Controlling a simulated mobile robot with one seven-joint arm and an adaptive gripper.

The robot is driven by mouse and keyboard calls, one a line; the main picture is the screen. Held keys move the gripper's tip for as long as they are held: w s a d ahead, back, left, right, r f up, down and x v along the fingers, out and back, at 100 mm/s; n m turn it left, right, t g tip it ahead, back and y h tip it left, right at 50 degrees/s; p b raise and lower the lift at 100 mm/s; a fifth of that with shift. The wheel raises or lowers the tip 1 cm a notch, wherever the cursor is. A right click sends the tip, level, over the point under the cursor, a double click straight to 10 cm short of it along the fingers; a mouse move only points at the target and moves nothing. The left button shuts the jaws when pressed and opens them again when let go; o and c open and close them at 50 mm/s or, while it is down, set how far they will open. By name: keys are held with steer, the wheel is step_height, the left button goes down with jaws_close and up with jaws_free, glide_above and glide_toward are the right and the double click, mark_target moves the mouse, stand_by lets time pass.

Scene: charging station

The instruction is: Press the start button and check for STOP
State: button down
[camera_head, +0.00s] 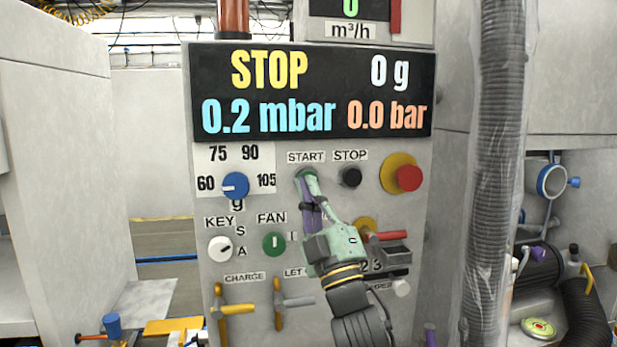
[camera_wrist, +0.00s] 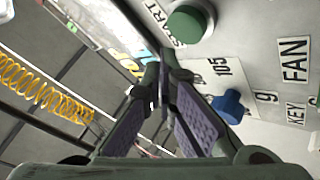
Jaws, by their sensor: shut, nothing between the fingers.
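The start button (camera_head: 303,173) is green and sits under the START label on the grey panel. My gripper (camera_head: 309,181) is shut and empty, with its tips in front of the lower part of this button. Contact cannot be told in the head view. In the wrist view the green start button (camera_wrist: 187,24) is just beyond and right of the fingertips (camera_wrist: 168,72), and looks apart from them. The display (camera_head: 313,92) reads STOP in yellow, with 0 g, 0.2 mbar and 0.0 bar. The black STOP button (camera_head: 350,177) is right of the start button.
A red emergency knob (camera_head: 408,178) stands out at the right. A blue dial (camera_head: 235,185), a white key knob (camera_head: 220,249) and a green fan knob (camera_head: 273,245) are left of my arm. Yellow-handled levers (camera_head: 233,309) are below. A thick grey hose (camera_head: 497,170) runs down the right side.

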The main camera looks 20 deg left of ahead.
steer(key=shift+w+a, duration=0.35)
steer(key=shift+w, duration=0.2)
stand_by(1.1)
steer(key=shift+w+a, duration=0.25)
steer(key=shift+w, duration=0.1)
steer(key=shift+w+a, duration=0.25)
steer(key=shift+w, duration=0.15)
stand_by(0.7)
stand_by(0.3)
steer(key=shift+s+d+b, duration=0.5)
steer(key=shift+s+b, duration=0.15)
steer(key=shift+s, duration=0.1)
